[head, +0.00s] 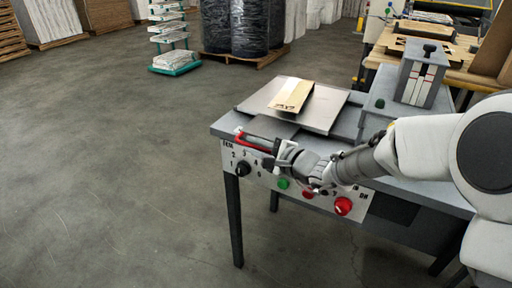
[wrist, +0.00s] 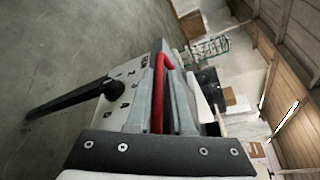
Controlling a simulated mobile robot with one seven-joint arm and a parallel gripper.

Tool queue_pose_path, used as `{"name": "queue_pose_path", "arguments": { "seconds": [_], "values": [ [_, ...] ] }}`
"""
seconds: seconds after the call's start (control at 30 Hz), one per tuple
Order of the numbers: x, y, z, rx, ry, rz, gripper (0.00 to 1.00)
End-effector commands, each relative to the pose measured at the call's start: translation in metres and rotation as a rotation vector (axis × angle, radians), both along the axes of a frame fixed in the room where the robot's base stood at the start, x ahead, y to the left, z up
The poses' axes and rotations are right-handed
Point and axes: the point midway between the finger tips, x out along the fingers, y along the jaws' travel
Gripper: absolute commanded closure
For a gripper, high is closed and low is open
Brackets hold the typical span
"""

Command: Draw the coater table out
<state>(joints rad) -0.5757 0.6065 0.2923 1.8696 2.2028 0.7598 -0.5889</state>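The coater table is a flat grey plate (head: 328,107) on top of the grey machine, with a red handle (head: 252,141) at its front left edge. My gripper (head: 274,151) is at the handle's right-hand part, low over the machine's front edge. In the wrist view, the red handle (wrist: 158,95) runs between the two grey fingers of my gripper (wrist: 165,85). The fingers lie on either side of it. I cannot tell whether both touch it. My gripper hides part of the handle in the head view.
A tan boxed filter (head: 293,95) lies on the plate. The front panel has a black knob (head: 242,169), a green button (head: 283,184) and a red button (head: 343,206). A grey block unit (head: 421,75) stands at the back right. Open floor (head: 110,170) lies left of the machine.

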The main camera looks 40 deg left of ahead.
Motion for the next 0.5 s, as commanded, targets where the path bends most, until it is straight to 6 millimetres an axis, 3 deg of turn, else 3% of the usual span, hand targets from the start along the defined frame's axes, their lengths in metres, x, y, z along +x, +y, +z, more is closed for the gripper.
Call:
{"name": "queue_pose_path", "arguments": {
  "seconds": [0.03, 0.1, 0.13, 0.5],
  "values": [
    [-0.0006, 0.0005, 0.0006, 0.001, -0.001, 0.002, 0.7],
    [-0.0003, 0.0, 0.0001, 0.0, 0.0, 0.0, 0.57],
    [-0.0002, -0.0002, -0.0002, -0.001, 0.0, 0.001, 0.56],
    [0.0006, -0.0076, 0.0005, -0.004, 0.0, -0.002, 0.56]
  ]
}}
